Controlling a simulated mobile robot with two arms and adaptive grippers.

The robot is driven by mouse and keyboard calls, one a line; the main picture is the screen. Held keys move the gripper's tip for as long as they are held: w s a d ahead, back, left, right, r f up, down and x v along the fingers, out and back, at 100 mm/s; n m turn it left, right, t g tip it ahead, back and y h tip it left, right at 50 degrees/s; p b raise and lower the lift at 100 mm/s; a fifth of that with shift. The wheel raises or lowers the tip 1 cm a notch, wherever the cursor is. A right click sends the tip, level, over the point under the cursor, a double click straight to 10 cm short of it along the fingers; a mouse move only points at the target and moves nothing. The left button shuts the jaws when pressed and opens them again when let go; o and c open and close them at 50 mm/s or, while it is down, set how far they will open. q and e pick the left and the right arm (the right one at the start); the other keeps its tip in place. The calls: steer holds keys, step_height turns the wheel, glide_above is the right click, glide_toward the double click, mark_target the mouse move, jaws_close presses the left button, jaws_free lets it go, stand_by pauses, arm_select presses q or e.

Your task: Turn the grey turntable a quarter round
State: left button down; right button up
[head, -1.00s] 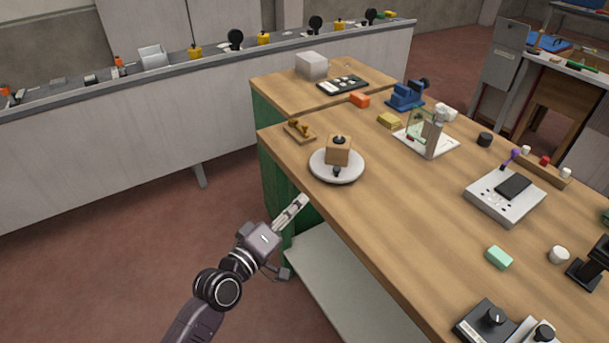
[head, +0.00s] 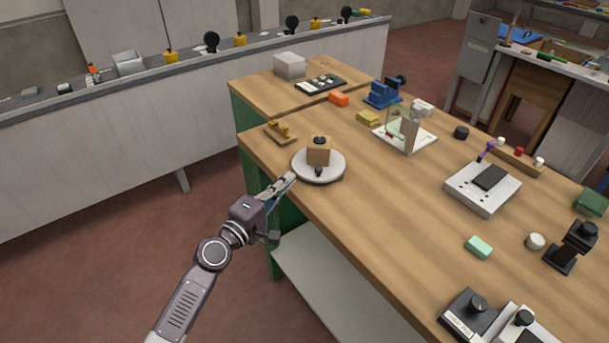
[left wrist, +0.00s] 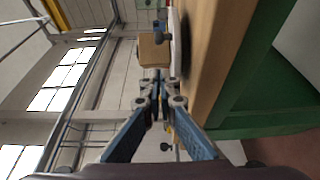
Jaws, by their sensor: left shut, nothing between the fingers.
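The grey turntable (head: 332,172) is a round light-grey disc near the left edge of the wooden bench. A tan block (head: 318,153) with a black knob on top stands on it, and a small dark knob (head: 318,171) sits in front of the block. My left gripper (head: 289,180) is shut and empty, its tips close to the disc's left rim; I cannot tell whether they touch. In the left wrist view the shut fingers (left wrist: 156,85) point toward the tan block (left wrist: 153,50) and the turntable's edge (left wrist: 174,40). My right gripper is not in view.
On the wooden bench (head: 400,215), a small wooden piece with brass parts (head: 281,133) lies behind the turntable. A glass piece on a white base (head: 404,135) stands to its right. A white device (head: 482,187) is farther right. Floor is open left of the bench.

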mark_target(319, 172)
arm_select(q)
steer(key=d, duration=0.1)
steer(key=w+d, duration=0.1)
steer(key=d+p, duration=0.1)
steer(key=shift+w+d+r, duration=0.1)
steer(key=shift+w+d, duration=0.15)
steer(key=shift+w, duration=0.1)
steer(key=shift+w+d, duration=0.1)
steer(key=shift+d, duration=0.45)
steer(key=shift+s+d, duration=0.2)
steer(key=shift+d, duration=0.35)
steer(key=shift+s+d, duration=0.2)
steer(key=shift+d, duration=0.35)
stand_by(0.4)
steer(key=shift+d, duration=1.75)
steer(key=shift+w+d, duration=0.1)
steer(key=shift+d, duration=0.05)
